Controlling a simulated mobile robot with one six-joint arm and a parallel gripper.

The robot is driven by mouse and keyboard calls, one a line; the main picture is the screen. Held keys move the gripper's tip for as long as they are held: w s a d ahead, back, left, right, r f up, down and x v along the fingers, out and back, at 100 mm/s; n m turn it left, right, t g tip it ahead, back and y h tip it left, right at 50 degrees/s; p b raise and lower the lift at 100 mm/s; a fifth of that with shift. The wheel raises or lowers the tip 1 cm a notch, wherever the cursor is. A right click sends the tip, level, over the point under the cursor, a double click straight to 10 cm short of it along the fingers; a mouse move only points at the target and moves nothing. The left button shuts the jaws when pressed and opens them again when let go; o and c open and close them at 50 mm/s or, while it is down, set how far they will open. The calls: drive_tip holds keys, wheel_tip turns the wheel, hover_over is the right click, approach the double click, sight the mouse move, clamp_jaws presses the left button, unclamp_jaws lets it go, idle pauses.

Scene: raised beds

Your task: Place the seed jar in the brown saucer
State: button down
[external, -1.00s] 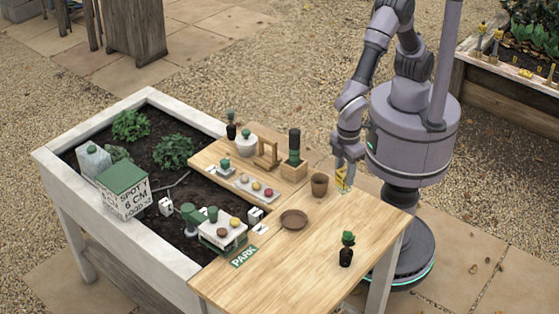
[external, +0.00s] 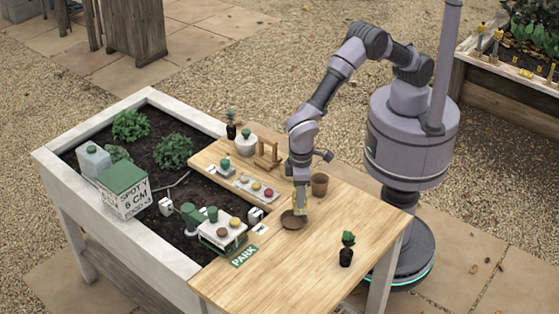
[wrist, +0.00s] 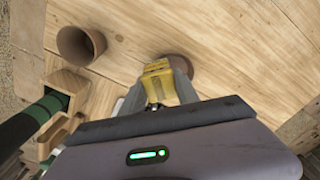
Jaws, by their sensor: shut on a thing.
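My gripper (external: 300,206) is shut on the seed jar (external: 299,201), a small yellow thing. In the external view it is over the right back part of the brown saucer (external: 291,222). I cannot tell whether the jar touches the saucer or hangs just above it. In the wrist view the seed jar (wrist: 158,80) is between the fingers of my gripper (wrist: 160,90), and the saucer (wrist: 183,62) shows partly behind it; the rest of the saucer is hidden.
A brown pot (external: 319,185) stands behind and right of the saucer. A potted plant (external: 346,250) stands at the front right. A tray (external: 256,188) with several small round items lies at the left. The tabletop's front middle (external: 290,265) is clear.

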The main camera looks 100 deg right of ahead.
drive_tip(key=shift+s+r, duration=0.1)
drive_tip(key=shift+f+b, duration=0.35)
drive_tip(key=shift+f, duration=0.1)
drive_tip(key=c, duration=0.9)
unclamp_jaws()
